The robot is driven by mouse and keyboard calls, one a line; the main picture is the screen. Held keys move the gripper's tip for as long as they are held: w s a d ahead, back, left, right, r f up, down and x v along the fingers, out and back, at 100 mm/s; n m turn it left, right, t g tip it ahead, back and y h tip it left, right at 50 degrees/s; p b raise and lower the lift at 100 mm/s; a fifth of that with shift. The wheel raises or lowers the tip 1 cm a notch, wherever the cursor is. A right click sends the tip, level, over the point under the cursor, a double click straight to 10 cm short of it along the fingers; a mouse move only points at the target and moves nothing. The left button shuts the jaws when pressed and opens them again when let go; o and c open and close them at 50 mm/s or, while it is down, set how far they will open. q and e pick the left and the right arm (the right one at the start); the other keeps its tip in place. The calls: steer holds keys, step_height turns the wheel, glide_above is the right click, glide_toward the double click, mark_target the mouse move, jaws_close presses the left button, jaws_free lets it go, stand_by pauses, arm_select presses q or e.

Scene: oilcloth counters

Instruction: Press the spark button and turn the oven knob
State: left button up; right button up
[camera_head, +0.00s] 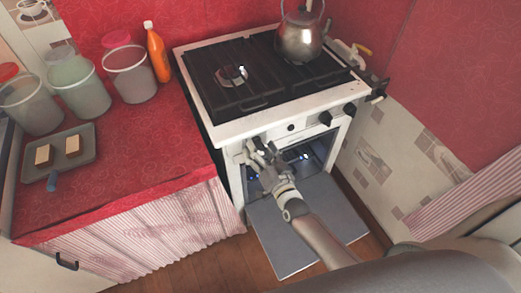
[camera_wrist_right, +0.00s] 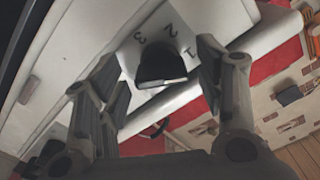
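The white stove (camera_head: 225,130) stands in the middle of the head view. Its front panel has two black knobs, one (camera_head: 325,118) and another (camera_head: 349,108), toward the right. A small dark round button (camera_head: 290,127) sits left of them. My right gripper (camera_head: 258,152) is at the left part of the panel. In the right wrist view its fingers (camera_wrist_right: 157,75) are spread, one on each side of a black knob (camera_wrist_right: 163,66) with marks 1, 2 and 3. I cannot tell whether they touch it. In the head view the gripper hides this knob. My left gripper is out of view.
The oven door (camera_head: 285,240) hangs open below my right arm, with a lit oven inside. A metal kettle (camera_head: 300,38) stands on the hob. The red counter (camera_head: 130,160) at left holds several jars, an orange bottle (camera_head: 157,55) and a tray (camera_head: 85,150).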

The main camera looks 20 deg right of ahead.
steer(key=shift+s, duration=0.1)
steer(key=s, duration=1.1)
steer(key=shift+s+d, duration=0.4)
steer(key=shift+d, duration=0.05)
